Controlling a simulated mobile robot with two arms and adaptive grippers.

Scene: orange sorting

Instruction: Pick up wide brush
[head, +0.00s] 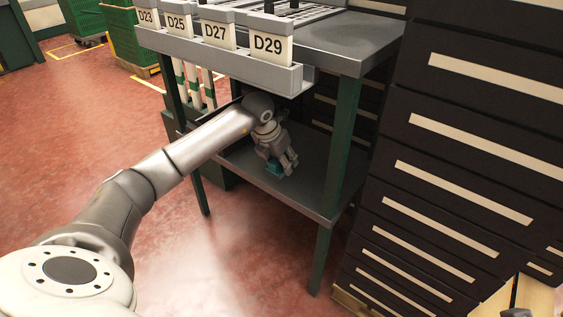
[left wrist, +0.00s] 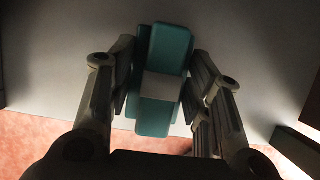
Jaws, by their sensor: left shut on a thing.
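The teal brush (left wrist: 172,50) with a pale band across its middle lies between the fingers of my left gripper (left wrist: 163,88) in the left wrist view. The fingers press on it from both sides. In the head view my left gripper (head: 284,168) is at the lower shelf (head: 300,194) of the grey table, and a bit of the teal brush (head: 274,167) shows beside the fingers. I cannot tell whether the brush touches the shelf. My right gripper is not clearly in view.
The tabletop (head: 345,42) and its front ledge with labels such as D29 (head: 268,45) hang over my left arm. A green table leg (head: 343,135) stands right of the gripper. Dark stacked drawers (head: 450,160) close off the right side. Red floor (head: 70,130) is open at left.

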